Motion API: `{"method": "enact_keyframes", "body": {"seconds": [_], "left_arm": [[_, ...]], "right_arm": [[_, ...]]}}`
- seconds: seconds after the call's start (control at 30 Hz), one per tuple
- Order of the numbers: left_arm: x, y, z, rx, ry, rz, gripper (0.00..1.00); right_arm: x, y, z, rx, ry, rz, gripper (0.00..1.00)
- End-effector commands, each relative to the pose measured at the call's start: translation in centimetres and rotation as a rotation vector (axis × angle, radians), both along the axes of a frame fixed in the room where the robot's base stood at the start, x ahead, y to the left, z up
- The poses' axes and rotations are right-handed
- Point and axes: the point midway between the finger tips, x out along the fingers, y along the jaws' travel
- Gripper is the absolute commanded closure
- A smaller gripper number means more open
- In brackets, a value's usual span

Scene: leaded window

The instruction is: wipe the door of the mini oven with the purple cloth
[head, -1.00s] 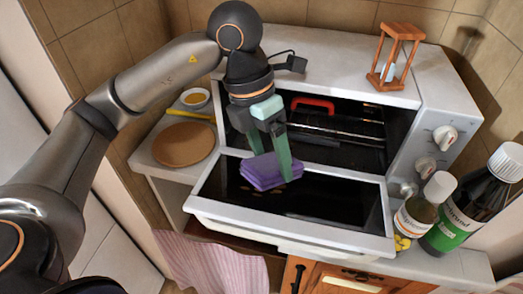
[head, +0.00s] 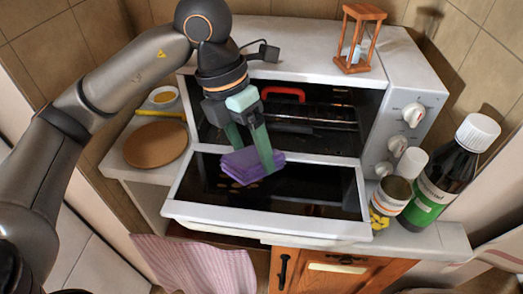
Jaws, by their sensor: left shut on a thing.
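The white mini oven (head: 420,75) stands on the counter with its door (head: 320,191) folded down and open. The door's dark inner face points up, with several small brownish spots (head: 208,188) left of the cloth. My left gripper (head: 252,155) is shut on the folded purple cloth (head: 250,165) and holds it at the door's inner face, near the middle. I cannot tell exactly how firmly the cloth touches the glass. My right gripper is not in view.
An hourglass (head: 359,40) stands on the oven top. A green-labelled bottle (head: 452,180) and a smaller bottle (head: 397,195) stand close to the door's right end. A round wooden board (head: 156,145) and a small bowl (head: 163,97) lie left. A red-handled thing (head: 284,92) is inside the oven.

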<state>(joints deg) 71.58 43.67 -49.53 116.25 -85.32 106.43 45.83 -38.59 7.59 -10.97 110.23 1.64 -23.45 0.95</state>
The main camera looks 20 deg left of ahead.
Motion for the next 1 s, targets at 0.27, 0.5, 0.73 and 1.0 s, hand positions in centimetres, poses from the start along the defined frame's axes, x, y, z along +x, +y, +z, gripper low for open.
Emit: {"method": "enact_keyframes", "body": {"seconds": [0.27, 0.5, 0.73, 1.0], "left_arm": [[-0.4, 1.4, -0.2, 0.006, 0.006, 0.001, 0.64], [-0.8, 3.2, -0.3, 0.006, 0.006, 0.004, 0.64], [-1.1, 4.5, -0.1, 0.005, 0.005, 0.001, 0.64], [-1.4, 6.0, -0.2, 0.005, 0.003, 0.003, 0.64]], "right_arm": [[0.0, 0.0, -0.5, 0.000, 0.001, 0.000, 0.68], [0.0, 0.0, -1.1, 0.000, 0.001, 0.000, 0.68], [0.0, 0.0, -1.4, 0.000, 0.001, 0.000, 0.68], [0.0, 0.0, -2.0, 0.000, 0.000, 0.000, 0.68]]}}
